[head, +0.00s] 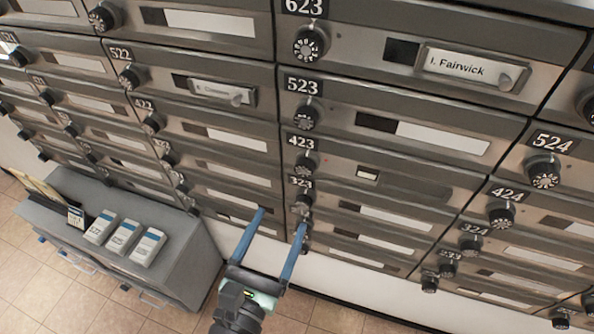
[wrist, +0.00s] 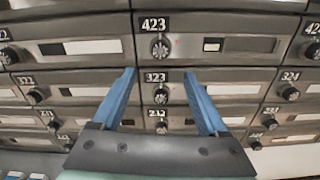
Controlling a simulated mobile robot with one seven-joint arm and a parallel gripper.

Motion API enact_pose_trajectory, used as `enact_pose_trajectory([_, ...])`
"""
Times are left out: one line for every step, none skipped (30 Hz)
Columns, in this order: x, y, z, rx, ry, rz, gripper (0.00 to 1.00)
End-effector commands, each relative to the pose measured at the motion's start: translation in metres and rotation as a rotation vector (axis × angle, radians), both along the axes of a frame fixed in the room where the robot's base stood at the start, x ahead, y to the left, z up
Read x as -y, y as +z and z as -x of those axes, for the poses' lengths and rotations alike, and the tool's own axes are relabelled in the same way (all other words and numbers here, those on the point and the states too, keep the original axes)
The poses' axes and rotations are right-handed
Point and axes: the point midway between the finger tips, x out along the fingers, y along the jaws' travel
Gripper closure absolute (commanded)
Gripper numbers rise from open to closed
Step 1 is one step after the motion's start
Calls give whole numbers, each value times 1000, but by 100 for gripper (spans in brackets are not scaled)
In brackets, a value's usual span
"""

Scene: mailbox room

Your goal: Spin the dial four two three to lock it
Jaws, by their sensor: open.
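The mailbox door labelled 423 (head: 385,185) is a grey metal front with a dark window slot and a small white card. Its round dial (head: 303,165) sits just under the number plate in the head view. The same dial (wrist: 160,47) shows upper middle in the wrist view, with a small red mark to its right. My gripper (head: 281,219) has two blue fingers, open and empty. In the wrist view its fingertips (wrist: 159,72) point toward the boxes, below the 423 dial and on either side of the 323 plate. It appears apart from the dial.
Dials on neighbouring boxes stick out, including 523 (head: 305,116) above and 323 (wrist: 161,95) below. A grey cabinet (head: 185,262) with several white boxes on top stands at the lower left. Tiled floor (head: 335,318) lies below the mailboxes.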

Motion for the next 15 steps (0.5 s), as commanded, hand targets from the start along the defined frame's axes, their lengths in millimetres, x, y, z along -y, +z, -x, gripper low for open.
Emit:
enact_pose_trajectory([4,2,-10,4,-3,0,24])
enact_pose_trajectory([6,2,-16,4,-3,-1,24])
enact_pose_trajectory([9,3,-24,4,-4,-1,24])
enact_pose_trajectory([11,3,-31,5,-5,-1,24])
enact_pose_trajectory([13,3,-37,4,-4,-1,24])
enact_pose_trajectory([16,3,-45,4,-3,-1,24])
enact_pose_trajectory([18,3,-51,4,-3,-2,24])
enact_pose_trajectory([20,3,-57,4,-3,-2,24])
enact_pose_trajectory([22,3,-64,5,-2,-3,24])
enact_pose_trajectory([23,2,-69,4,-2,-3,24])
enact_pose_trajectory([25,2,-74,4,-2,-3,24])
enact_pose_trajectory([27,2,-80,4,-2,-3,24])
enact_pose_trajectory([28,2,-84,4,-2,-3,24])
enact_pose_trajectory([29,1,-87,3,-1,-3,24])
enact_pose_trajectory([30,1,-92,3,-1,-3,24])
